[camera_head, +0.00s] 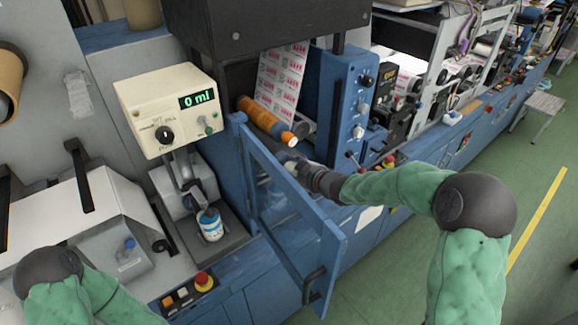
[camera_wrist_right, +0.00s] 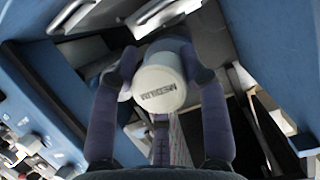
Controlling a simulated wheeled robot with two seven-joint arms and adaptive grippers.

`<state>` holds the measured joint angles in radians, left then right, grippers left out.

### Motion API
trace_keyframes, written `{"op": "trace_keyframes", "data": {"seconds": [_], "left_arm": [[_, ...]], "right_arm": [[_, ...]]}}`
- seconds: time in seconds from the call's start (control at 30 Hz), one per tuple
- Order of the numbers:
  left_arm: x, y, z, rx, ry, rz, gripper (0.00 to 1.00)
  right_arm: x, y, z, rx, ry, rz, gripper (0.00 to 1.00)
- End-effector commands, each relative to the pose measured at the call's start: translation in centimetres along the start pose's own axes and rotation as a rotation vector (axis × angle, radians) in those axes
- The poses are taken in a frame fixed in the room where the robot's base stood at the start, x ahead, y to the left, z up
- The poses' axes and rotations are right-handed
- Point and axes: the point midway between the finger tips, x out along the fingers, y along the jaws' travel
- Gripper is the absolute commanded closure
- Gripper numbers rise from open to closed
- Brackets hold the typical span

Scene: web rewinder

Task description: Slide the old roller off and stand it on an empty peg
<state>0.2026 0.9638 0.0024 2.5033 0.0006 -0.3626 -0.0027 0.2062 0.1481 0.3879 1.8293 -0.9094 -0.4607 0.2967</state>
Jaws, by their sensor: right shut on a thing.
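My right gripper (camera_head: 287,163) reaches into the blue machine, just below the white end of an orange roller (camera_head: 259,118). The held roller's body is mostly hidden behind the cap. I cannot make out an empty peg. My left gripper is out of view; only part of my left arm shows at lower left.
An open blue-framed door (camera_head: 335,245) stands close in front of my right forearm. A cream box (camera_head: 165,107) reading "0 ml" stands left of the opening, above a small blue-and-white can (camera_head: 211,225). A printed web (camera_head: 281,80) hangs behind the orange roller.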

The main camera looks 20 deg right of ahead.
Motion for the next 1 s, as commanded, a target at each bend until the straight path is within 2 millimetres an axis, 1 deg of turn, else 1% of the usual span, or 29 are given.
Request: {"op": "trace_keyframes", "data": {"seconds": [0.03,0.7,0.83,1.0], "left_arm": [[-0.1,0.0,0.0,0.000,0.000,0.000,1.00],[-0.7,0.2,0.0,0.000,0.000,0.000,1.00],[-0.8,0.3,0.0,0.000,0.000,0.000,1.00],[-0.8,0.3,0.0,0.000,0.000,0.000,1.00]], "right_arm": [[-0.3,-0.1,0.5,0.002,-0.010,-0.001,0.92],[-3.9,-0.1,1.9,0.002,-0.010,-0.001,0.92],[-4.5,-0.1,2.1,0.002,-0.009,-0.001,0.92],[-4.7,-0.1,2.2,0.001,-0.007,-0.001,0.92]]}}
